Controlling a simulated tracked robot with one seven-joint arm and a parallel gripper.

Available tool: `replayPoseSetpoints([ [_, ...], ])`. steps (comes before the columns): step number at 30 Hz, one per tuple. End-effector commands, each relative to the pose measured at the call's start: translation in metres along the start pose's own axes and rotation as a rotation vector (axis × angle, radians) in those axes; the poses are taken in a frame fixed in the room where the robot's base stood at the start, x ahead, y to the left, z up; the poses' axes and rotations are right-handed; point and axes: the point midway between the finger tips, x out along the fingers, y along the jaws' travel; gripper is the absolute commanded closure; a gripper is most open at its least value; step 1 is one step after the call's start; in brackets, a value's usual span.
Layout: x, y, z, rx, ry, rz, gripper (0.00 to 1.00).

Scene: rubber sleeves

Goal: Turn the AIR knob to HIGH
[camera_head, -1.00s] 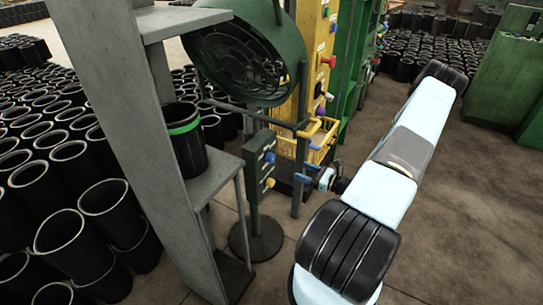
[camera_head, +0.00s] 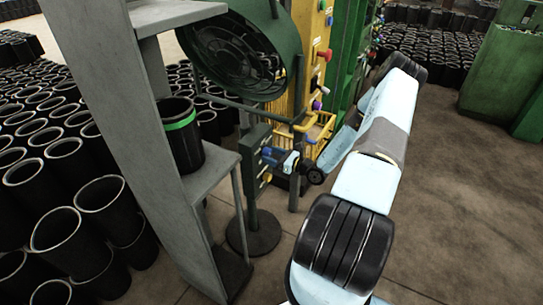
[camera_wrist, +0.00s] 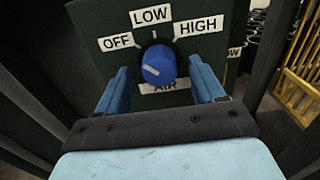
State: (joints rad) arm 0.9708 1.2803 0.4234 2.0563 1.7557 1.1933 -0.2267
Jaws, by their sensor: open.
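In the wrist view, the blue AIR knob (camera_wrist: 158,62) sits on a dark green panel. A short white mark shows on its face; I cannot tell for sure which label it points to. The OFF label (camera_wrist: 115,42) is at its upper left, the LOW label (camera_wrist: 150,15) above and the HIGH label (camera_wrist: 198,25) at upper right. The AIR label (camera_wrist: 165,88) below is partly hidden. My gripper (camera_wrist: 160,72) is open, with one blue finger on each side of the knob; contact is unclear. In the head view, my gripper (camera_head: 280,159) is at the green control box (camera_head: 255,152).
A green fan (camera_head: 245,50) stands above the control box. A grey shelf (camera_head: 212,170) holding a black sleeve (camera_head: 182,145) with a green band is to the left. A yellow basket (camera_head: 318,130) is behind my arm. Open floor lies to the right.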

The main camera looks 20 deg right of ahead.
Motion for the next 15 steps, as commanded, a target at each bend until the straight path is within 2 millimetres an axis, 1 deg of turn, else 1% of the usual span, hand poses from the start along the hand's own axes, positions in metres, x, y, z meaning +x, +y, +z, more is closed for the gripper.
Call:
replayPoseSetpoints([
  [3,0.0037,0.0002,0.0001,0.0,0.0,0.0,0.32],
  [10,0.0039,0.0,0.0002,0.0,0.0,0.0,0.32],
  [11,0.0038,0.0,0.0001,0.0,0.0,0.0,0.34],
  [15,0.0037,0.0,0.0002,0.0,0.0,0.0,0.47],
])
